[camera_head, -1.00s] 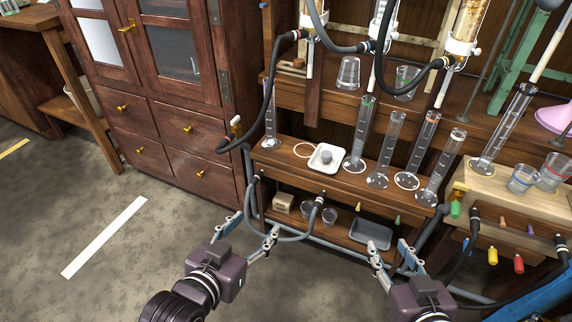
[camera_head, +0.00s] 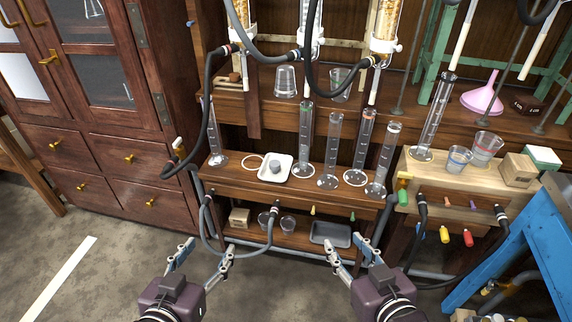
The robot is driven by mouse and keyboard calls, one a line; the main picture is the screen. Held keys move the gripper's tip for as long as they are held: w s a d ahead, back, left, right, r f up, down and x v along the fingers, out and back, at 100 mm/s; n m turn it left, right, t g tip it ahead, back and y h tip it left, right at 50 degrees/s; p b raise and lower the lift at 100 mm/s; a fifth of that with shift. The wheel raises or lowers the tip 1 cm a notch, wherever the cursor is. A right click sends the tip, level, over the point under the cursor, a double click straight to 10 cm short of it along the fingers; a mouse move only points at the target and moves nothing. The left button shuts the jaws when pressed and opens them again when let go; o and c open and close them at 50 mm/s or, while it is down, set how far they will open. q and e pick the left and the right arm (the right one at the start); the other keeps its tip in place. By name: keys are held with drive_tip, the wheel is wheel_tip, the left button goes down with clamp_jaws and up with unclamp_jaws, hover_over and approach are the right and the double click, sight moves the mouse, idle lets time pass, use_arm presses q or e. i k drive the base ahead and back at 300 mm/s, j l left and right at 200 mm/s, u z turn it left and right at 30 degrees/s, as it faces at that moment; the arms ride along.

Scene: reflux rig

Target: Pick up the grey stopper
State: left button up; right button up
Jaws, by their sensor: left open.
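The grey stopper (camera_head: 275,167) sits on a small white tray (camera_head: 287,178) on the wooden bench's upper shelf, left of the row of cylinders. My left gripper (camera_head: 208,250) is open and empty, in front of the bench and below the tray, to its left. My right gripper (camera_head: 343,255) is in front of the bench, lower right of the tray, with its fingers apart and nothing between them. Both grippers are clear of the stopper.
Several tall glass cylinders (camera_head: 333,150) stand right of the tray, and one cylinder (camera_head: 215,140) stands left. A black hose (camera_head: 208,110) hangs at the left. A grey hose loops near my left gripper. A grey tray (camera_head: 330,234) lies on the lower shelf.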

sight(274, 166)
drive_tip(key=z, duration=0.6)
drive_tip(key=i+j+z, duration=0.15)
drive_tip(key=j+z, duration=0.5)
drive_tip(key=i+j+z, duration=0.1)
drive_tip(key=j+z, duration=0.2)
drive_tip(key=j, duration=0.25)
